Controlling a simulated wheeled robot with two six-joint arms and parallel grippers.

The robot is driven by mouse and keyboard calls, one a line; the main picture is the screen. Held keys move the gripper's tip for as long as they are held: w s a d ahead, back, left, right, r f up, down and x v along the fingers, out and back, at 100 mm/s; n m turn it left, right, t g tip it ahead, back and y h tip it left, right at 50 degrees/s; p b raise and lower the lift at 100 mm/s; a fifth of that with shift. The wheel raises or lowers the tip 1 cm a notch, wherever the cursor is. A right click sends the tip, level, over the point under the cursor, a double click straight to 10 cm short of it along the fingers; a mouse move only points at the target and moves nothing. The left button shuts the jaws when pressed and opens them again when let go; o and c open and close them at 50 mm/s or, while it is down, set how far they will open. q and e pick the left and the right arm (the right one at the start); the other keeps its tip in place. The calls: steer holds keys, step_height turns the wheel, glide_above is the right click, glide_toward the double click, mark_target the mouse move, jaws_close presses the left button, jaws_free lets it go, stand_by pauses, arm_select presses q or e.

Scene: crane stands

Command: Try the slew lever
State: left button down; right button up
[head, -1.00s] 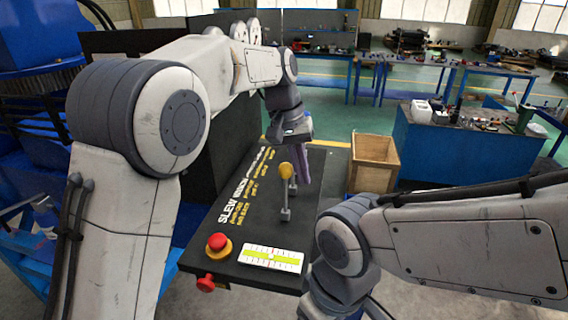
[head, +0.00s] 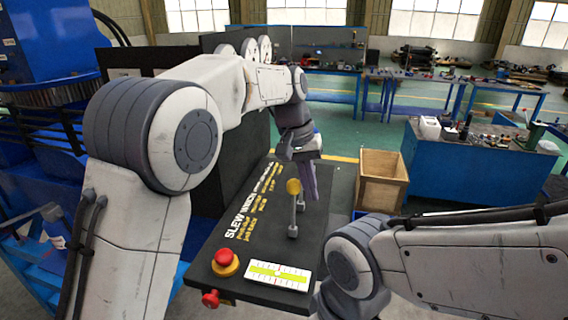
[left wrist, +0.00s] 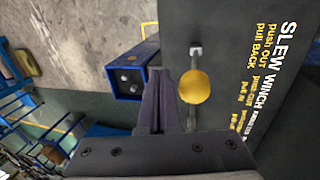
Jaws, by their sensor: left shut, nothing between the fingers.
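The lever is a grey rod with a yellow knob (head: 293,187), standing about upright on the dark console (head: 207,262). In the left wrist view the knob (left wrist: 194,87) is right of the finger tips, with a thin rod running up to a small bracket (left wrist: 196,50). My left gripper (head: 311,190) is shut and empty, just behind and right of the knob in the head view. In the left wrist view its dark fingers (left wrist: 159,90) lie close beside the knob; I cannot tell whether they touch. My right gripper is out of view.
A red button (head: 224,257) on a yellow base and a white-and-green level gauge (head: 278,275) sit at the console's near end. Yellow and white lettering (head: 250,210) lies left of the lever. A wooden crate (head: 382,190) stands right of the console, a blue bench (head: 440,170) beyond.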

arm_select(q)
steer(key=shift+a, duration=0.1)
stand_by(0.6)
steer(key=shift+w+a+p, duration=0.15)
steer(key=shift+a, duration=0.55)
steer(key=shift+w+a+p, duration=0.15)
steer(key=shift+a, duration=0.55)
steer(key=a, duration=0.3)
steer(key=shift+w+p, duration=0.3)
steer(key=shift+p, duration=0.05)
stand_by(0.6)
step_height(320, 180, up, 10)
steer(key=p, duration=1)
glide_above(294, 179)
steer(key=s+d, duration=0.1)
steer(key=d, duration=0.4)
steer(key=shift+a, duration=0.25)
